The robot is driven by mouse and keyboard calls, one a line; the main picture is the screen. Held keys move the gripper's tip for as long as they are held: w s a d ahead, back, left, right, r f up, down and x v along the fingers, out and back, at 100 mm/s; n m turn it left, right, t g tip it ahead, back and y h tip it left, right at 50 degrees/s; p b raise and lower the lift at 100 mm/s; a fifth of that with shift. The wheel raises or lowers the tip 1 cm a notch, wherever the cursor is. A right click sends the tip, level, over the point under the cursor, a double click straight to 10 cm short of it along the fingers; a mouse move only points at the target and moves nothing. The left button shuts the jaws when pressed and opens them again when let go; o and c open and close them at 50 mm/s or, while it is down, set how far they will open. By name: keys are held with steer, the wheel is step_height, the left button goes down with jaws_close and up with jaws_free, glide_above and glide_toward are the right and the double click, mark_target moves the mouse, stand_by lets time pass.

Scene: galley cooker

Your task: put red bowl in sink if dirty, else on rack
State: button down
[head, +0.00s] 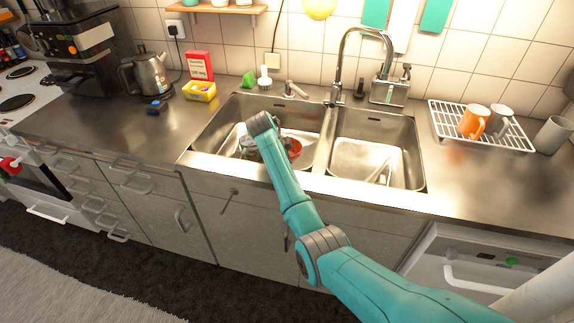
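A red bowl (295,150) shows in part beside my arm's wrist, at the left basin of the sink (222,137). My wrist hides much of it, and I cannot tell whether it is dirty. My gripper (249,150) points down at the left basin, left of the visible red part. Its fingers are small and partly hidden, so I cannot tell whether they are open or touch the bowl. The white wire rack (462,137) stands on the counter right of the sink. An orange mug (473,121) and a grey mug (498,119) are on it.
The tap (338,75) rises behind the two basins. A light utensil (383,172) lies in the right basin. A grey cup (552,135) stands right of the rack. A kettle (147,76), a yellow tub (199,91) and a red box (200,65) stand on the left counter.

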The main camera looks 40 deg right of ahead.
steer(key=shift+f, duration=1.65)
steer(key=c, duration=1.3)
jaws_free()
steer(key=shift+f, duration=0.1)
steer(key=v, duration=1.2)
